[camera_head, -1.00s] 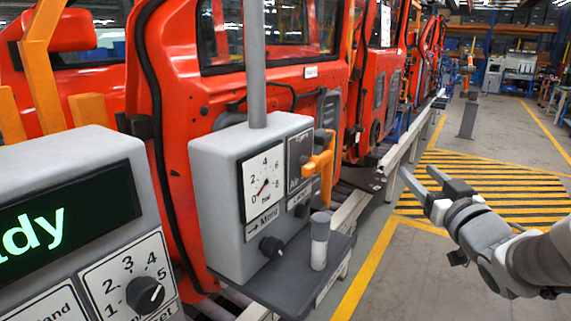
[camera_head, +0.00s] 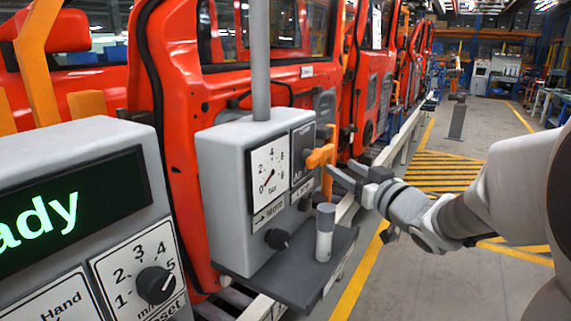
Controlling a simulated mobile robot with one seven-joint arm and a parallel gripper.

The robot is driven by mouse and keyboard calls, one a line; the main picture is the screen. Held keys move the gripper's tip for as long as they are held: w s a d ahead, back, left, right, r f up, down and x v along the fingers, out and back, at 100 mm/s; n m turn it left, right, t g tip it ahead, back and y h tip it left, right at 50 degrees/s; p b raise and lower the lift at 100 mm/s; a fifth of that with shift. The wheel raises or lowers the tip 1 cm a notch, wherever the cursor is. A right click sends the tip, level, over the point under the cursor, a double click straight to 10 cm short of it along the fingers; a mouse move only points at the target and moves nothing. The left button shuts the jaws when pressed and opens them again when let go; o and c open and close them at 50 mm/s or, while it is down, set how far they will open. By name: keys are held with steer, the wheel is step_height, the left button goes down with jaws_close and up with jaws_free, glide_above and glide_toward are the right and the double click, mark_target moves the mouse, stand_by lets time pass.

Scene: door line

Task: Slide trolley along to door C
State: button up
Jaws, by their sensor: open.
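A grey box unit (camera_head: 225,187) hangs on a grey pole (camera_head: 260,65), with a pressure gauge (camera_head: 269,170) reading near the low end. An orange handle (camera_head: 320,157) sticks out from its right side. A dark shelf (camera_head: 285,282) below carries a grey and white cylinder (camera_head: 325,232). I cannot tell for sure that this unit is the trolley. My gripper (camera_head: 341,168) is open, its fingertips just right of the orange handle; I cannot tell whether they touch. Red vehicle doors (camera_head: 240,94) stand in a row behind; no letter C can be read.
A grey console (camera_head: 68,150) with a green "ady" display and a dial (camera_head: 156,284) fills the lower left. A pale rail (camera_head: 405,137) runs back along the doors. A yellow-striped floor area (camera_head: 440,168) and a grey post (camera_head: 457,118) lie to the right.

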mark_target(332, 161)
steer(key=b+x, duration=0.1)
steer(key=x, duration=0.5)
steer(key=shift+w+a, duration=0.15)
steer(key=shift+w, duration=0.25)
jaws_close()
stand_by(1.0)
